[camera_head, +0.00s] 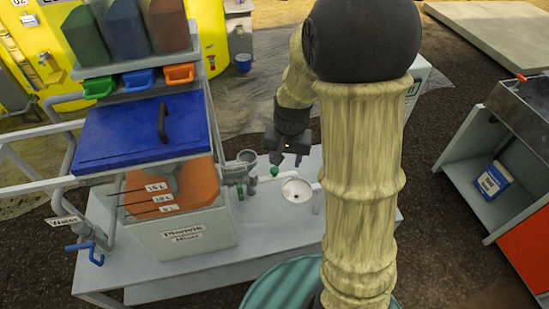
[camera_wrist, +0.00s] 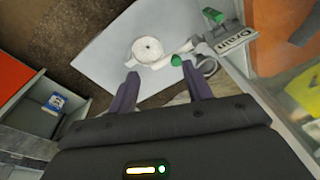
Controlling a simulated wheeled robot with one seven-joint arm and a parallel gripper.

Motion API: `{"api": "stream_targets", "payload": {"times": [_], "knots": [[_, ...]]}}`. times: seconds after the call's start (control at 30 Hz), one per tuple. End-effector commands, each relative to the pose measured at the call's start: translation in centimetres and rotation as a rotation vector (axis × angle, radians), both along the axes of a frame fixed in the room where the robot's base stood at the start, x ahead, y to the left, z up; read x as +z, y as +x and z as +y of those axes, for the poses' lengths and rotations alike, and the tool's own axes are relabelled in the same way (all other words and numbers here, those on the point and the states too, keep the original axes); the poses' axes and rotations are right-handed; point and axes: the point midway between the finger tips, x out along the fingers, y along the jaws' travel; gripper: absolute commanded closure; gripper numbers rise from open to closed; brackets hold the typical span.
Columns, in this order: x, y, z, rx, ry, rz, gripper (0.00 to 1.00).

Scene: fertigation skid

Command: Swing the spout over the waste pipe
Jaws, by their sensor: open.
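A pale spout tube with a green knob (camera_head: 274,171) on it lies low beside the tank in the head view. In the wrist view the spout (camera_wrist: 160,62) runs beside a round white dish, with its green knob (camera_wrist: 176,60) close to the right fingertip. A grey open-topped pipe (camera_head: 247,156) stands left of the spout and looks like the waste pipe; its ring (camera_wrist: 209,67) shows right of my fingers in the wrist view. My gripper (camera_head: 289,160) is open and empty above the knob; the wrist view shows both fingers (camera_wrist: 160,71) apart. Contact cannot be told.
The white dish (camera_head: 297,190) sits on the grey bench (camera_head: 285,230). A mixer tank with a blue lid (camera_head: 140,130) stands to the left. A "Drain" label (camera_wrist: 235,41) and green handle (camera_wrist: 213,15) are near the spout. A metal-topped cabinet (camera_head: 500,150) stands at the right.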

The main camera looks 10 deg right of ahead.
Motion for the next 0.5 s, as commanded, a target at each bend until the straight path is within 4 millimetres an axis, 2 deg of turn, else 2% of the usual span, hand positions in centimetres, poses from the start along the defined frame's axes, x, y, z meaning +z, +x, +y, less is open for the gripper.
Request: {"api": "stream_targets", "payload": {"times": [0.03, 0.2, 0.3, 0.5], "knots": [[1.2, 1.7, 0.0, -0.052, 0.004, 0.022, 0.5], [1.4, 6.6, 0.0, -0.238, 0.013, 0.078, 0.5], [1.0, 8.8, 0.1, -0.326, 0.011, 0.104, 0.5], [0.1, 10.8, 0.3, -0.416, 0.008, 0.126, 0.5]]}}
